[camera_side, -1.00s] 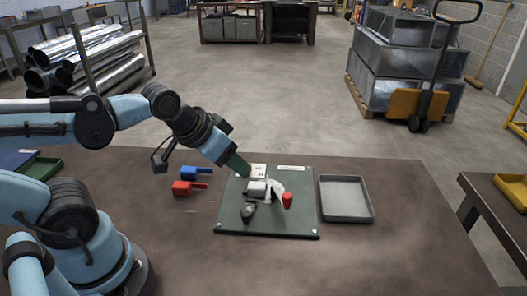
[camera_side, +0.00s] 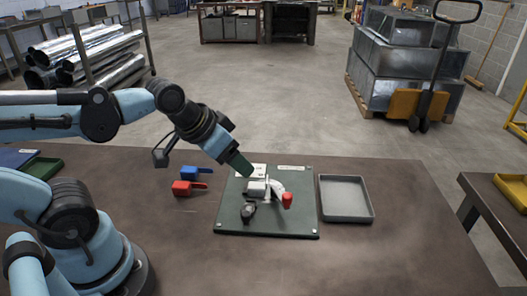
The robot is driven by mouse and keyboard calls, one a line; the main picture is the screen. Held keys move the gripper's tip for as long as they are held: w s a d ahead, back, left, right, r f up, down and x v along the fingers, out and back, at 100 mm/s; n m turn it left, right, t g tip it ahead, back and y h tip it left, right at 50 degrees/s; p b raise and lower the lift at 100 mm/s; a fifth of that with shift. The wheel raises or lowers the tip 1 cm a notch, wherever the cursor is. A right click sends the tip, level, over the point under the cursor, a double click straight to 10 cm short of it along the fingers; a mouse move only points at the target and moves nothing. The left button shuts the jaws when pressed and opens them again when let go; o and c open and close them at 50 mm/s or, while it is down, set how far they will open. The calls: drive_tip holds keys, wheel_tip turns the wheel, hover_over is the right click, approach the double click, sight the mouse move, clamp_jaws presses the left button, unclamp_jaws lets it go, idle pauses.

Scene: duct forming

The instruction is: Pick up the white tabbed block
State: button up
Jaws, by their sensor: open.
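A white piece (camera_side: 259,171) with small dark marks lies at the back left of the dark green board (camera_side: 304,226); I take it to be the white tabbed block, but its tab is not clear at this size. My gripper (camera_side: 248,174) points down and right, its dark green fingers beside the left side of this piece and partly in front of it. The gripper is open. I cannot tell whether the fingers touch the piece or sit just above it. Nothing is visibly held.
On the board are a pale grey block (camera_side: 257,188), a white curved part (camera_side: 277,187), a red knob (camera_side: 287,201) and a dark clamp-like part (camera_side: 248,211). An empty grey tray (camera_side: 370,218) stands right. Blue (camera_side: 190,173) and red (camera_side: 181,188) handled pieces lie left. The front table is clear.

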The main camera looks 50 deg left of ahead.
drive_tip(key=w+a+r+m+g, duration=0.1)
drive_tip(key=w+a+m+g, duration=0.1)
drive_tip(key=w+m+g, duration=0.35)
hover_over(259, 185)
drive_tip(key=shift+m+h, duration=0.4)
drive_tip(key=shift+m, duration=0.05)
drive_tip(key=f, duration=0.6)
drive_tip(key=shift+s+a+f, duration=0.2)
drive_tip(key=shift+a+f, duration=0.05)
drive_tip(key=shift+w+d+f, duration=0.1)
drive_tip(key=shift+d+f, duration=0.05)
drive_tip(key=shift+f, duration=1.4)
drive_tip(key=shift+d+f, duration=0.1)
drive_tip(key=shift+f, duration=1.4)
drive_tip(key=shift+c, duration=0.2)
drive_tip(key=shift+a, duration=0.1)
drive_tip(key=c, duration=1.2)
